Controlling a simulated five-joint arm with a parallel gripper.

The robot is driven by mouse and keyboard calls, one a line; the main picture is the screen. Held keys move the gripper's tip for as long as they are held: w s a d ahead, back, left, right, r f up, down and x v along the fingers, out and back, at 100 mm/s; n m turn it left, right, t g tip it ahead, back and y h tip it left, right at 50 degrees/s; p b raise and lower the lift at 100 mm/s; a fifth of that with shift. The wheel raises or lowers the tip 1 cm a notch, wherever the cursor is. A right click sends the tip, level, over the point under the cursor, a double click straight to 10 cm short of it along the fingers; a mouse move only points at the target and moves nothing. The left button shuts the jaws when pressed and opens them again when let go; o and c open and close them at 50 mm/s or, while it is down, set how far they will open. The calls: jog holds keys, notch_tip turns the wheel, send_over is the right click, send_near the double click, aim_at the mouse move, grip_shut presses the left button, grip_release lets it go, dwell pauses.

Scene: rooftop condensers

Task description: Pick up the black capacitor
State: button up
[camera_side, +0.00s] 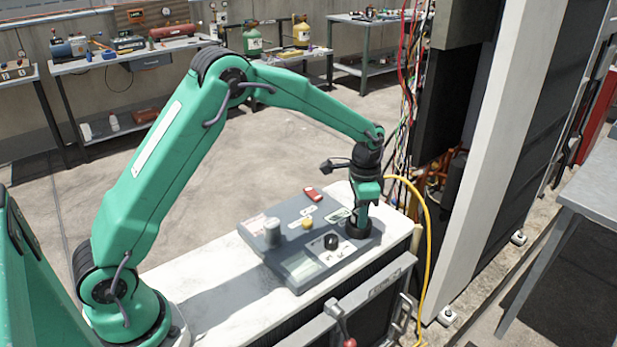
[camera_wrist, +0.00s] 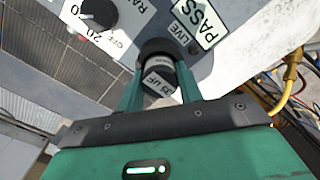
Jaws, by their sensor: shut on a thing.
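The black capacitor (camera_wrist: 160,77) is a short dark cylinder with a white label in the wrist view. It stands between the two green fingers of my gripper (camera_wrist: 158,88), which are shut on it. In the side view my gripper (camera_side: 361,213) points down at the right end of the grey tester panel (camera_side: 290,276), with the capacitor (camera_side: 357,229) at its tips. The capacitor is at or just above the panel, beside the PASS label (camera_wrist: 197,22). Its lower end is hard to see.
A yellow cable (camera_side: 428,235) hangs just right of my gripper, near a tall cabinet with loose wires.

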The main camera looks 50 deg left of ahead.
jog(key=shift+r, duration=0.15)
jog(key=shift+r, duration=0.45)
notch_tip(320, 180, up, 3)
jog(key=shift+r, duration=0.15)
jog(key=s+d+r, duration=0.6)
jog(key=d, duration=0.3)
jog(key=shift+s+d+r, duration=0.3)
jog(key=shift+s, duration=0.1)
jog(key=shift+s, duration=0.1)
jog(key=s+n, duration=0.4)
jog(key=s, duration=1.4)
jog(key=shift+a+n, duration=0.15)
jog(key=shift+n, duration=0.15)
jog(key=shift+r, duration=0.1)
